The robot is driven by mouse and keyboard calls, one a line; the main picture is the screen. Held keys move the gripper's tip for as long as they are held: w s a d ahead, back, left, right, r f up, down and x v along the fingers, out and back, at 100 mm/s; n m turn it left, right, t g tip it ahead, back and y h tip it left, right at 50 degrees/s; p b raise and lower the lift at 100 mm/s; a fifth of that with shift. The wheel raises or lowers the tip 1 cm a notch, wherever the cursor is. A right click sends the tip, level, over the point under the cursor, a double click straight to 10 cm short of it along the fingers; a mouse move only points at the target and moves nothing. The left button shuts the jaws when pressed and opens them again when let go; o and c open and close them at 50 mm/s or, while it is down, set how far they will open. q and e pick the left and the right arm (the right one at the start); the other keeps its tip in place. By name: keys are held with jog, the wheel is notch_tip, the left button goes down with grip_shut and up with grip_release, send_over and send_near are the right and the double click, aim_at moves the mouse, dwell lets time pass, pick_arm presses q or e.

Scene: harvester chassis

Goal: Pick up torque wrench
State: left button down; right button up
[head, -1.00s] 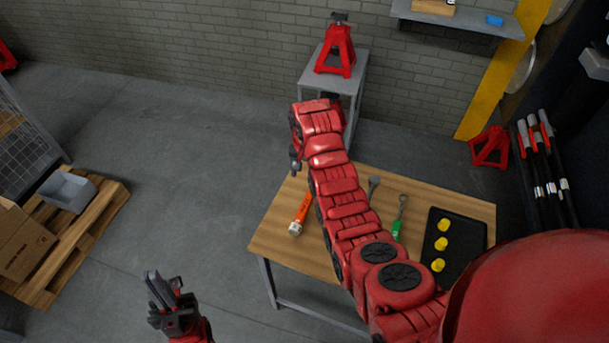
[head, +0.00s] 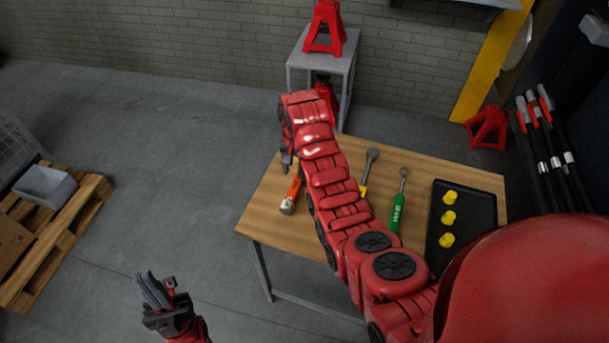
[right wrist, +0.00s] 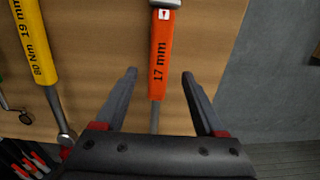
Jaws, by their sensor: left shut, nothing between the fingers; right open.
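An orange torque wrench marked 17 mm (right wrist: 160,60) lies on the wooden table (head: 270,213); it also shows in the head view (head: 293,191), partly hidden by my right arm. My right gripper (right wrist: 159,74) is open, its fingers on either side of the orange wrench and apart from it in the picture. I cannot tell its height above the table. A yellow wrench marked 19 mm, 80 Nm (right wrist: 34,45) lies to the left in the right wrist view. A green wrench (head: 397,211) lies further right in the head view. My left gripper (head: 151,283) is shut and empty, away from the table.
A black tray (head: 477,212) with yellow pieces (head: 449,218) is at the table's right. A grey stand (head: 345,64) with a red jack stand (head: 325,30) is behind the table. A pallet (head: 86,202) with a grey bin (head: 45,186) is at left. Open floor lies between.

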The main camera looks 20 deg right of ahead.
aim_at(298, 179)
jog(key=shift+f+p, duration=0.55)
jog(key=shift+p, duration=0.1)
notch_tip(298, 179, down, 3)
jog(key=shift+s+d+f+p, duration=0.1)
jog(key=shift+d+p, duration=0.05)
jog(key=shift+p, duration=0.55)
jog(key=shift+f, duration=0.45)
grip_shut()
